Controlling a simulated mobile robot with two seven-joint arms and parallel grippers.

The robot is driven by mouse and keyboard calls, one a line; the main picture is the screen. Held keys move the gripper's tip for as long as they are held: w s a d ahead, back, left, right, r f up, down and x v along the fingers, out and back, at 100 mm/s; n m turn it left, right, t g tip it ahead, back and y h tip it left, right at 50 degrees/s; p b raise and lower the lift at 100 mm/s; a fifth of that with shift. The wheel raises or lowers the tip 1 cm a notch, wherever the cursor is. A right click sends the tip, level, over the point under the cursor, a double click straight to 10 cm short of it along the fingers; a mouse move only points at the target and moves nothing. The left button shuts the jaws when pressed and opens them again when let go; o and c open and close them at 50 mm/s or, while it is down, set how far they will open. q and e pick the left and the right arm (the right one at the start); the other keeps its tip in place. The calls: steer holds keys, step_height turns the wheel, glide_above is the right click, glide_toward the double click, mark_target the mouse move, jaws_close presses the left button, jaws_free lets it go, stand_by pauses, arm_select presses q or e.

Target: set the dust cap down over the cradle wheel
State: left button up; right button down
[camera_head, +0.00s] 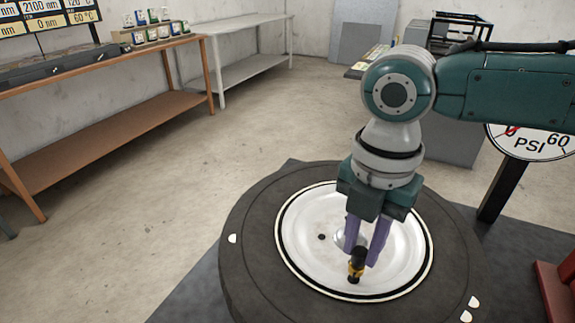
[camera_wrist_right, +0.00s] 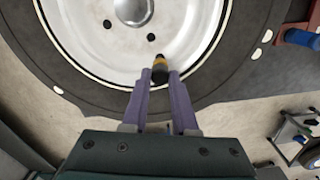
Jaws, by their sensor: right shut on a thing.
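A large wheel with a dark tyre (camera_head: 254,270) and a white rim (camera_head: 300,256) lies flat below my right gripper. The rim has dark holes and a shiny domed hub (camera_wrist_right: 133,8) at its middle. My right gripper (camera_head: 364,252) points down over the rim, with its purple fingers shut on a small black and yellow piece (camera_head: 357,264). The piece also shows between the fingertips in the wrist view (camera_wrist_right: 160,69), close beside a dark hole. I cannot tell whether it touches the rim or whether it is the dust cap. My left gripper is not in view.
A brown bench (camera_head: 110,68) stands at the left and a pale metal table (camera_head: 245,65) at the back. A PSI gauge (camera_head: 531,142) on a dark post is right of the wheel. The floor (camera_head: 150,200) left of the wheel is clear.

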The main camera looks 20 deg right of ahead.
steer(key=shift+f, duration=0.35)
steer(key=c, duration=0.6)
jaws_free()
step_height(320, 180, up, 7)
steer(key=p, duration=0.7)
steer(key=shift+r, duration=0.1)
